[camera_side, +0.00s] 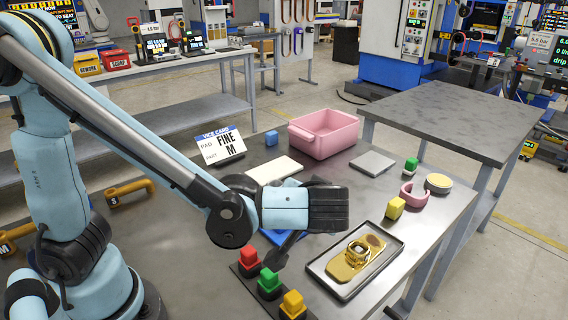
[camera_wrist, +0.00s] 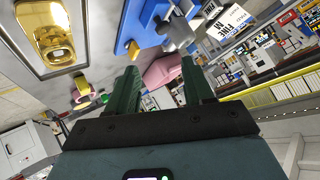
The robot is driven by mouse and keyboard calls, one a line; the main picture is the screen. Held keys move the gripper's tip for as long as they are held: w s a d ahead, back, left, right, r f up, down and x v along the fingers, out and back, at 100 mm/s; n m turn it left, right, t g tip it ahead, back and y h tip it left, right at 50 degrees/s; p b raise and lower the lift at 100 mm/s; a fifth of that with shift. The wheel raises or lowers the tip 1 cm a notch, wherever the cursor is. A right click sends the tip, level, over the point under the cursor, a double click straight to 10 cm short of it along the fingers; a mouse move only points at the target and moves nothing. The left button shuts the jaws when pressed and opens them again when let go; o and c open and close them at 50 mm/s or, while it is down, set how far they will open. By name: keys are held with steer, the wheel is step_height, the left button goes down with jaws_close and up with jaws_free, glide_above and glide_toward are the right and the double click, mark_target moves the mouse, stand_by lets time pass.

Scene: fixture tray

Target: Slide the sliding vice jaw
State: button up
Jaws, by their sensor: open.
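The blue vice (camera_side: 294,241) is mostly hidden behind my gripper in the side view. In the wrist view its blue base (camera_wrist: 133,12) shows at the top, with a grey metal part (camera_wrist: 178,30) on it that may be the sliding jaw. I cannot tell for sure which part slides. A small orange-yellow piece (camera_wrist: 133,49) is at the base's edge. My gripper (camera_side: 338,207) is over the bench beside the vice. In the wrist view its two dark green fingers are apart, with nothing held between them (camera_wrist: 161,75).
A tray (camera_side: 321,270) with a gold part (camera_side: 350,264) lies at the right front. Red (camera_side: 249,257), green (camera_side: 269,280) and yellow (camera_side: 292,303) buttons stand in front. A pink bin (camera_side: 330,138), vice card (camera_side: 222,146) and white plate (camera_side: 273,170) are behind.

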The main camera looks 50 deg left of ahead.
step_height(320, 180, down, 4)
steer(key=d+n+y, duration=0.2)
steer(key=n+y, duration=0.2)
steer(key=n, duration=0.4)
steer(key=x, duration=1.2)
steer(key=shift+s+f, duration=0.1)
steer(key=shift+s, duration=0.1)
steer(key=shift+c, duration=0.5)
steer(key=shift+g, duration=0.3)
jaws_close()
